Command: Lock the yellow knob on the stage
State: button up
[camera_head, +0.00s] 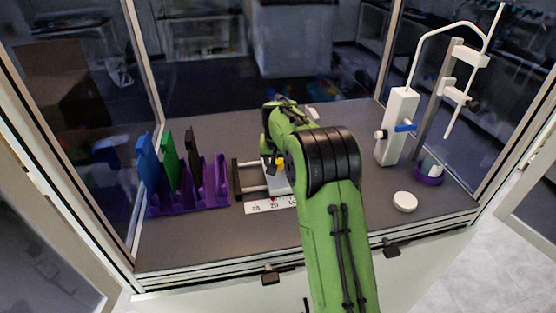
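The stage (248,178) stands on the dark bench top, left of the picture's middle. It has two light rails, a dark end piece and a white scale strip (263,206) with numbers along its front. The yellow knob (280,162) shows as a small yellow spot beside my green arm. My arm covers the right part of the stage. My gripper is hidden behind the arm's wrist, close to the knob. I cannot tell whether it touches the knob, or whether the knob is locked.
A purple rack (190,195) with blue, green and black plates stands left of the stage. At the right are a white stand (398,125) with a blue lever, a purple-based container (429,174) and a white round cap (404,201). Glass panels enclose the bench.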

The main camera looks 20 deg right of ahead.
jog(key=c, duration=0.9)
jog(key=shift+c, duration=0.2)
jog(key=shift+m, duration=0.3)
jog(key=m+p, duration=0.1)
jog(key=m+g+h+p, duration=0.1)
jog(key=m, duration=0.1)
jog(key=shift+w+a+r+m+p, duration=0.1)
jog(key=shift+a+m+p, duration=0.05)
jog(key=shift+m+p, duration=0.2)
jog(key=m+g+h+p, duration=0.1)
jog(key=m+p, duration=0.3)
jog(key=shift+w+r+m, duration=0.1)
jog(key=shift+m, duration=0.15)
jog(key=m+g+p, duration=0.1)
jog(key=m+p, duration=0.1)
jog(key=p, duration=0.1)
jog(key=m+g+p, duration=0.1)
jog(key=m+p, duration=0.2)
jog(key=shift+w+g+h, duration=0.15)
jog(key=shift+g+h, duration=0.15)
jog(key=shift+h, duration=0.1)
jog(key=shift+w+m+g+p, duration=0.1)
jog(key=shift+m+g+p, duration=0.3)
jog(key=shift+m+p, duration=0.6)
jog(key=shift+m+g, duration=0.3)
jog(key=shift+m, duration=0.7)
jog(key=shift+y, duration=0.3)
